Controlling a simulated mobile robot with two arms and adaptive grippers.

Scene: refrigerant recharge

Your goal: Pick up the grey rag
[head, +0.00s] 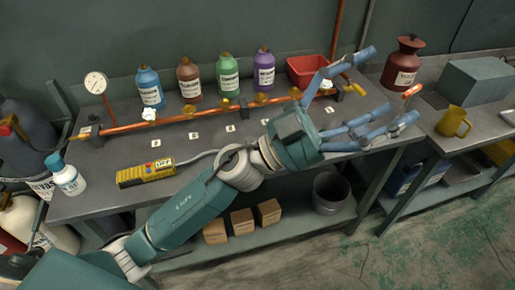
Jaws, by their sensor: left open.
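My left gripper (388,88) is open over the right end of the workbench, its blue fingers spread wide with nothing between them. I cannot make out a clearly grey rag. A small whitish crumpled piece (149,113) sits at the copper pipe below the blue bottle. Another whitish crumpled piece (326,85) lies by the red bin, close to the gripper's upper finger. I cannot tell whether either is a rag. My left arm and gripper hide part of the bench's front and right side. My right gripper is not in view.
A copper pipe (172,122) with valves runs along the bench (95,200). Several bottles and a red bin (305,70) stand behind it. A yellow meter (146,174) and a white bottle (66,175) are at left. A red canister (402,66) and yellow mug (453,122) stand at right.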

